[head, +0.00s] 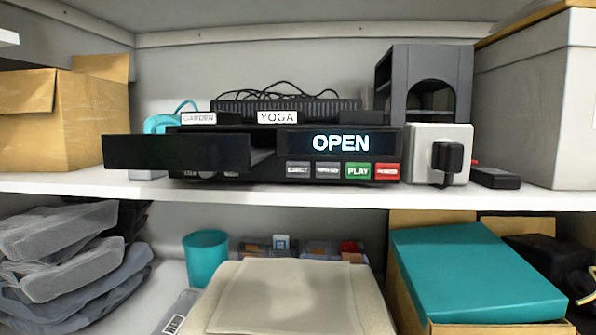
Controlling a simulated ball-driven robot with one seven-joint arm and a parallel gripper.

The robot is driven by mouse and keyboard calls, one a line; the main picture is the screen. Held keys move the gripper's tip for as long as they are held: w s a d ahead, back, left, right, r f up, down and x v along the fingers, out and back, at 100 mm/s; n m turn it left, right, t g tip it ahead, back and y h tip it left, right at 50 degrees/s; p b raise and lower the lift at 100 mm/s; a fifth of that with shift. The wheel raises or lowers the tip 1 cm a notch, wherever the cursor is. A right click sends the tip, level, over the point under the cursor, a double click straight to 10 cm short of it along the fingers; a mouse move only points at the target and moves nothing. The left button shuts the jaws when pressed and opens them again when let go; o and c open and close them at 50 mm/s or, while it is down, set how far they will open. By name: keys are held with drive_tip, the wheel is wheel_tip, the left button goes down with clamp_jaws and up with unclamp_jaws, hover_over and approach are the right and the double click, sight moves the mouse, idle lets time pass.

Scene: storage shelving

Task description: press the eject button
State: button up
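A black disc player (270,180) stands on the upper shelf in the head view, and its lit display (341,143) reads OPEN. Its disc tray (177,152) sticks out at the left of the front. Below the display is a row of small buttons: a grey one (298,170), a second grey one (328,170), a green PLAY button (358,171) and a red one (388,172). The lettering on the grey and red buttons is too small to read, so I cannot tell which is eject. My gripper is not in view.
Labels reading GARDEN (199,118) and YOGA (277,117) sit atop the player. A white box with a black plug (446,158) stands close at its right. A cardboard box (50,120) is at left. The shelf's front edge (300,196) runs below; nothing blocks the buttons.

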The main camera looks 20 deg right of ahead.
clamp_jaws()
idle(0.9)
